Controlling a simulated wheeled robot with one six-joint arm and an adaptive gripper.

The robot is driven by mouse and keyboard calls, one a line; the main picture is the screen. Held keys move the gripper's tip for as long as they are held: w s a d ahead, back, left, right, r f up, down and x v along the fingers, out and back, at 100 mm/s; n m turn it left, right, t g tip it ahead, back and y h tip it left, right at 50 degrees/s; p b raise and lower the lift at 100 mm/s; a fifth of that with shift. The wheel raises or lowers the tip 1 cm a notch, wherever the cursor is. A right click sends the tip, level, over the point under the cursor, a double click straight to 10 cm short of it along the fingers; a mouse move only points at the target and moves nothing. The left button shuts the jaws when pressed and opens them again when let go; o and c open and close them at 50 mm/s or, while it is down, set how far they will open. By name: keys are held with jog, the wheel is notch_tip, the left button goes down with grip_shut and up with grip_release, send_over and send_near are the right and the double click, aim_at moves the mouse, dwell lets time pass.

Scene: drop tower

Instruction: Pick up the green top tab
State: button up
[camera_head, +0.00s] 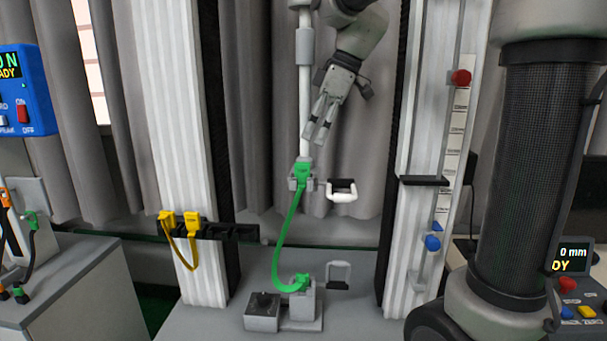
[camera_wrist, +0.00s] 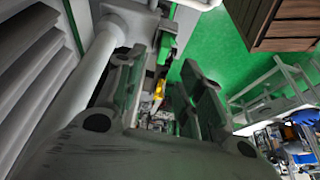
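The green top tab (camera_head: 301,171) sits on a small grey holder at the foot of the white vertical rod, in the middle of the head view. A green strap (camera_head: 285,228) hangs from it down to a green lower tab (camera_head: 298,284) on a grey block. My gripper (camera_head: 317,134) is above and slightly right of the top tab, fingers pointing down, apart from it. In the wrist view my gripper (camera_wrist: 163,95) has its two fingers spread with nothing held between them. A green piece, seemingly the top tab (camera_wrist: 166,47), shows beyond the fingers there, partly hidden.
A white handle (camera_head: 342,191) stands just right of the top tab, with another handle (camera_head: 338,272) below. White columns (camera_head: 172,130) (camera_head: 424,130) flank the space. Yellow tabs (camera_head: 180,220) hang on a black rack (camera_head: 235,231) at left. A red knob (camera_head: 461,77) is at right.

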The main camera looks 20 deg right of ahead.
aim_at(303, 163)
jog(key=x, duration=0.7)
jog(key=shift+s+a+f, duration=0.15)
jog(key=shift+f, duration=0.25)
jog(key=shift+c, duration=0.3)
grip_shut()
